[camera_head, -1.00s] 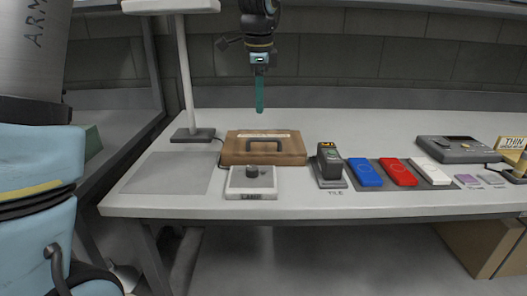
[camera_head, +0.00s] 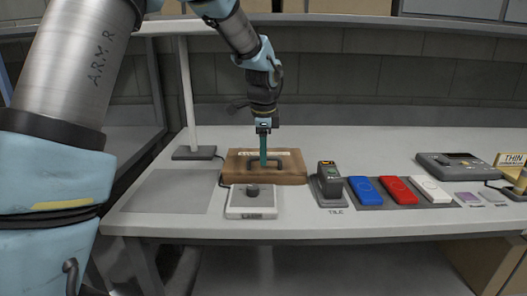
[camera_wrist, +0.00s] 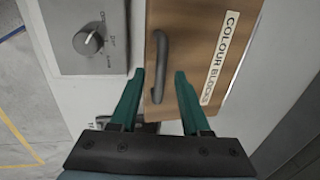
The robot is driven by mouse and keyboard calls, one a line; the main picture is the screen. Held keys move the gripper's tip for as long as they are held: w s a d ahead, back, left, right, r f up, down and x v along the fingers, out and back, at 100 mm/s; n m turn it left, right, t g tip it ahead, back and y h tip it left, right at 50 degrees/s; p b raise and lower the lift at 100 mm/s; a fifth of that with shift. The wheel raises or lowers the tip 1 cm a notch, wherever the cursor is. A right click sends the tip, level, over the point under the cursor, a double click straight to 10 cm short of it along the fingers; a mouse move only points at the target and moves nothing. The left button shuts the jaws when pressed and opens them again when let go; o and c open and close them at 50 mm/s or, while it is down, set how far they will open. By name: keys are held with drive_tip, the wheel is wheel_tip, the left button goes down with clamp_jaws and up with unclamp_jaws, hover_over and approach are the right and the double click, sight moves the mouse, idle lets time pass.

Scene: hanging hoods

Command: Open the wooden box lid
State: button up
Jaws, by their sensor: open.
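The wooden box (camera_head: 232,172) lies on the workbench with its lid shut. A dark arched handle (camera_head: 283,162) is fixed on its lid. In the wrist view the wooden lid (camera_wrist: 196,50) carries a "COLOUR BLOCKS" label (camera_wrist: 220,58), and the handle (camera_wrist: 159,62) runs lengthwise. My gripper (camera_head: 263,163) points straight down above the lid at the handle. Its green fingers (camera_wrist: 158,88) are open, one on each side of the handle's near end in the wrist view. I cannot tell whether they touch it.
A grey control box with a knob (camera_head: 253,190) stands in front of the wooden box. A dark handheld device (camera_head: 328,180) and blue (camera_head: 365,190), red (camera_head: 399,189) and white (camera_head: 431,189) tiles are to the right. A lamp post (camera_head: 188,100) stands behind left. A grey mat (camera_head: 165,192) is clear.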

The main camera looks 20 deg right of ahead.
drive_tip(key=shift+c, duration=0.3)
clamp_jaws()
idle(1.1)
